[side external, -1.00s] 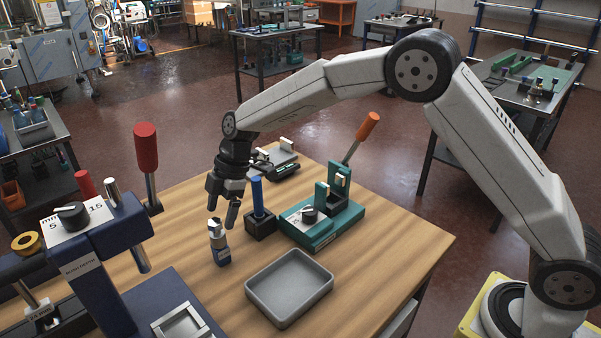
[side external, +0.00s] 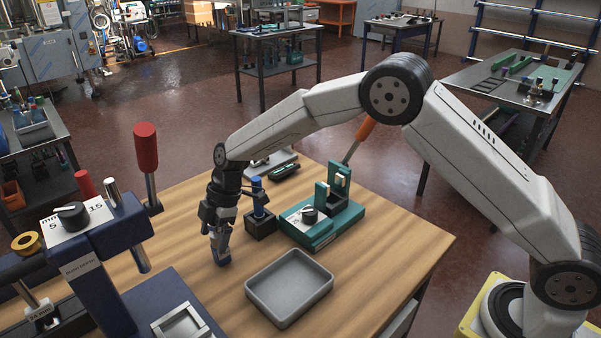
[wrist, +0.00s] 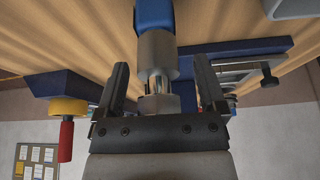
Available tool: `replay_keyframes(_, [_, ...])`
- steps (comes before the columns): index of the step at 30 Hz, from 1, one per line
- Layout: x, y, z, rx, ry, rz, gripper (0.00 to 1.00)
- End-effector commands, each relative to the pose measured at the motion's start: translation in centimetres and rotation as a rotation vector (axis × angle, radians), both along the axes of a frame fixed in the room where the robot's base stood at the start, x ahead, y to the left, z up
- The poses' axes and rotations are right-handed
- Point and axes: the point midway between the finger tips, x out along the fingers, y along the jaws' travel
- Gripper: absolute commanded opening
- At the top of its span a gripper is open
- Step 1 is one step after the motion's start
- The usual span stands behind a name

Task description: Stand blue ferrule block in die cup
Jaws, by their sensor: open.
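The blue ferrule block (side external: 222,257) stands upright on the wooden table, left of the grey tray. Its blue body and silver upper part (wrist: 157,52) show in the wrist view. My gripper (side external: 220,230) points down over the block's top and hides much of it in the side view. In the wrist view, my gripper (wrist: 160,75) is open, with one finger on each side of the silver part and visible gaps between. A square metal-rimmed recess (side external: 183,328) on the dark blue press base may be the die cup; I cannot tell for sure.
The dark blue press (side external: 95,262) with red-handled lever (side external: 146,150) stands left. The empty grey tray (side external: 290,288) lies right of the block. A black holder (side external: 260,228) with a blue post and a teal clamp fixture (side external: 322,228) stand close behind.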

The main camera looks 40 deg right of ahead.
Motion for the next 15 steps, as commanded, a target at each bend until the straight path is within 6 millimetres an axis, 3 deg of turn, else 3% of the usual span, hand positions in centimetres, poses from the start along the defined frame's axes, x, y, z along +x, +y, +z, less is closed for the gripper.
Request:
replay_keyframes(13, [0.01,0.01,0.05,0.0,-0.001,0.0,0.9])
replay_keyframes(15, [0.01,0.01,0.05,0.0,-0.001,0.0,0.68])
